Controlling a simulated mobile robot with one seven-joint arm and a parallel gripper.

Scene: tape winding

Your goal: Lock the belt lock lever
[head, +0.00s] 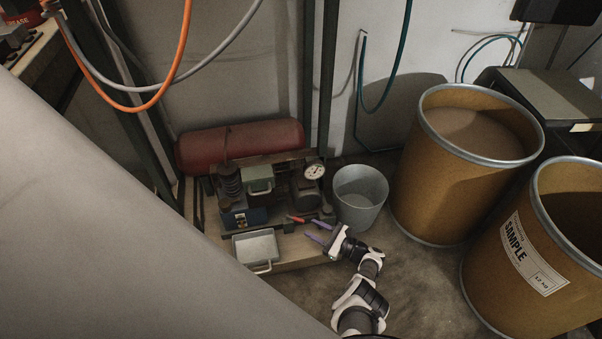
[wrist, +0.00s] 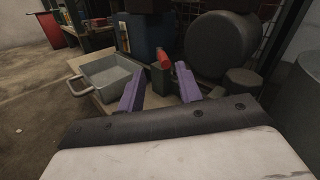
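A small red lever handle (head: 296,219), which looks like the belt lock lever, is on the front of the machine (head: 262,190). In the wrist view the red handle (wrist: 164,59) stands above a dark green part. My gripper (head: 317,232) has purple fingers and is just to the right of the red handle in the head view. In the wrist view the fingers (wrist: 160,84) are spread apart with nothing between them. The handle appears beyond the gap between the fingertips, and I see no contact. The lever's pivot cannot be made out.
A metal tray with a handle (head: 258,249) sits at the machine's front left. A grey bucket (head: 360,195) stands close to its right. Large brown drums (head: 440,195) stand farther right. A red tank (head: 240,144) lies behind the machine. Bare floor (head: 418,285) shows around my arm.

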